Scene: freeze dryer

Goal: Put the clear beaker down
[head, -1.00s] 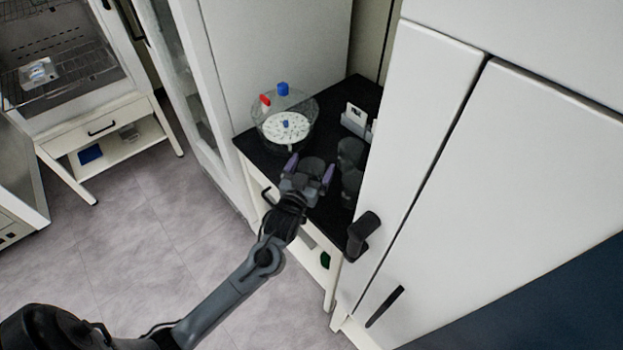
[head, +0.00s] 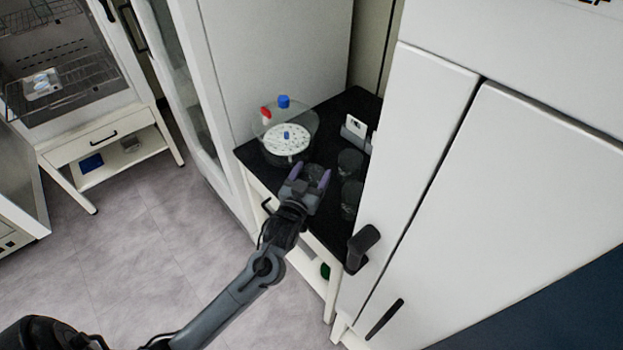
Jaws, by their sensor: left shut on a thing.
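My left gripper (head: 311,177) is over the front part of the black countertop (head: 269,179), its purple-edged fingers around a clear beaker (head: 314,171). The beaker shows dark through its glass and is partly hidden by the gripper. I cannot tell whether its base touches the countertop. Two other clear beakers stand to its right, one farther back (head: 350,162) and one nearer (head: 350,197). My right gripper is not in view.
A clear round vessel with a white perforated disc (head: 287,139) and red and blue caps stands at the back left of the countertop. A white holder (head: 355,131) stands at the back right. A white cabinet with dark handles (head: 430,170) closes off the right side.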

